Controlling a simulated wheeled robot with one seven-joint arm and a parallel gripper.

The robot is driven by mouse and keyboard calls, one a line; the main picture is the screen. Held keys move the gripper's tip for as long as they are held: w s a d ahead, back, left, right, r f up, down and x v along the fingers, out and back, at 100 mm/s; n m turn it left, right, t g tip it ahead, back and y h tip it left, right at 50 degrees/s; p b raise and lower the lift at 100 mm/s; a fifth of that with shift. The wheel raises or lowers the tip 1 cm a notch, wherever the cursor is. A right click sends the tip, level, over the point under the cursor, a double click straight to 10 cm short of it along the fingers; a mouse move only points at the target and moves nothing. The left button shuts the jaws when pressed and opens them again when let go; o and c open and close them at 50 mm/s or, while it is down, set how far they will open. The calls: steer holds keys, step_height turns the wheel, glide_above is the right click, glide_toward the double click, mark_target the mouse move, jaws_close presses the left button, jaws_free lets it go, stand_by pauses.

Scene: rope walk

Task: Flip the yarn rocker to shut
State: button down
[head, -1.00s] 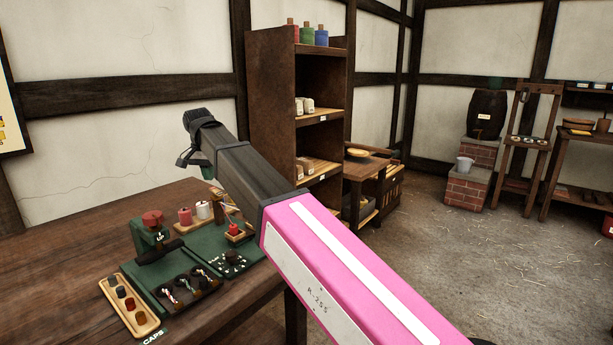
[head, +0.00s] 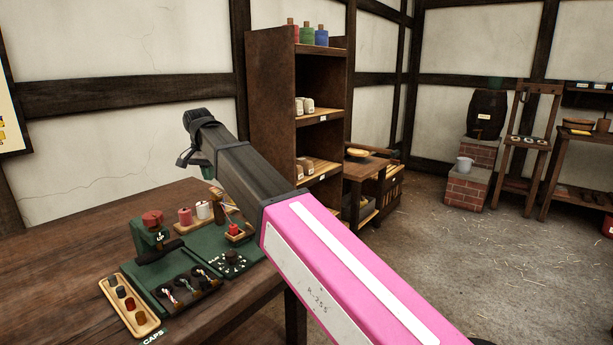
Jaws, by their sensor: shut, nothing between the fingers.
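A green bench device (head: 205,243) stands on the dark wooden table. It has a red knob (head: 152,219) on a raised green block, a black lever (head: 173,246) and a small dark dial (head: 232,257) among white marks. Its labels are too small to read, so I cannot tell which part is the yarn rocker. My dark forearm reaches over the device's back right, with the wrist at its upper left end.
A wooden caps tray (head: 131,306) lies at the table's front left. Twisted strands lie in a dark tray (head: 187,287) on the device. A tall shelf (head: 272,110) stands beyond the table. The left tabletop is clear.

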steer(key=shift+f, duration=1.5)
stand_by(0.5)
step_height(320, 180, up, 8)
stand_by(1.1)
